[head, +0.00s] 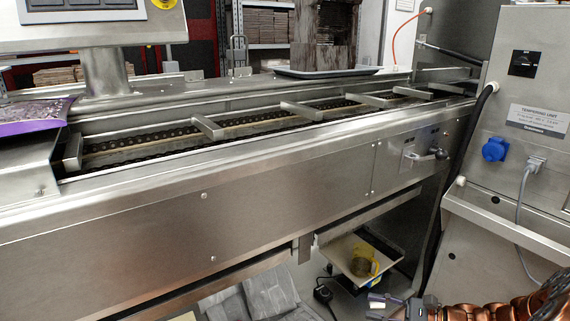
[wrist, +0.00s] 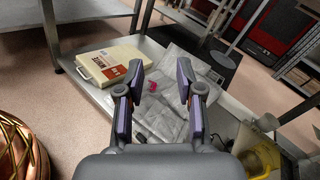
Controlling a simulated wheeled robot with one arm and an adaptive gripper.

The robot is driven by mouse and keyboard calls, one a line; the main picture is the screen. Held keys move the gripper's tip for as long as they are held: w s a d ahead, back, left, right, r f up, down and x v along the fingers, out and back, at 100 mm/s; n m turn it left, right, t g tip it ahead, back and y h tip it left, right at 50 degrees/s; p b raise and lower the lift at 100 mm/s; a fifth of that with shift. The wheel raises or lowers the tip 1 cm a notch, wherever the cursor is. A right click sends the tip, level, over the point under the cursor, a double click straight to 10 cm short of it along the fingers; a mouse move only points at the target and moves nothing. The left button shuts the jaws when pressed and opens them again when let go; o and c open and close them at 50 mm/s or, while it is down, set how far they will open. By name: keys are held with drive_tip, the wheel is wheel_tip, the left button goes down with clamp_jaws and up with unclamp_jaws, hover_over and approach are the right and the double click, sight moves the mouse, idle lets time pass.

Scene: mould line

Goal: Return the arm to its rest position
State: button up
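In the wrist view, my gripper (wrist: 160,95) points down toward a low steel shelf. Its two purple-grey fingers stand apart with nothing held between them. In the head view, my gripper (head: 390,304) is at the lower right edge, below and in front of the conveyor. My copper-coloured arm (head: 500,312) reaches in from the lower right corner, and most of it is out of the frame.
A steel conveyor (head: 200,210) crosses the head view; the tempering unit (head: 520,130) stands right. Below are grey sheeting (head: 255,298) and a small tray (head: 335,257) with a yellow item. The wrist view shows a pale case (wrist: 105,62) and a pink scrap (wrist: 153,86) on the sheeting.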

drive_tip(key=s+a+r+n+g+h+p, duration=0.3)
drive_tip(key=s+a+r+n+g+p, duration=0.3)
drive_tip(key=s+r, duration=0.4)
drive_tip(key=s+a+r+n+g+h+p, duration=0.35)
drive_tip(key=s+a+r+n+p, duration=0.3)
drive_tip(key=r, duration=0.65)
drive_tip(key=s+d+r+n+h+p, duration=0.1)
drive_tip(key=s+d+r+h+p, duration=0.1)
drive_tip(key=s+r+p, duration=0.3)
drive_tip(key=s+d+r+n+t+h+p, duration=0.1)
drive_tip(key=s+d+r+n+h+p, duration=0.1)
drive_tip(key=s+d+r+h+p, duration=0.1)
drive_tip(key=s+d+r+n+h+p, duration=0.2)
drive_tip(key=s+r+h+p, duration=0.3)
drive_tip(key=r, duration=0.3)
drive_tip(key=shift+s+d+r+t+p, duration=0.25)
drive_tip(key=shift+s+d+t+p, duration=0.15)
drive_tip(key=shift+s+p, duration=0.5)
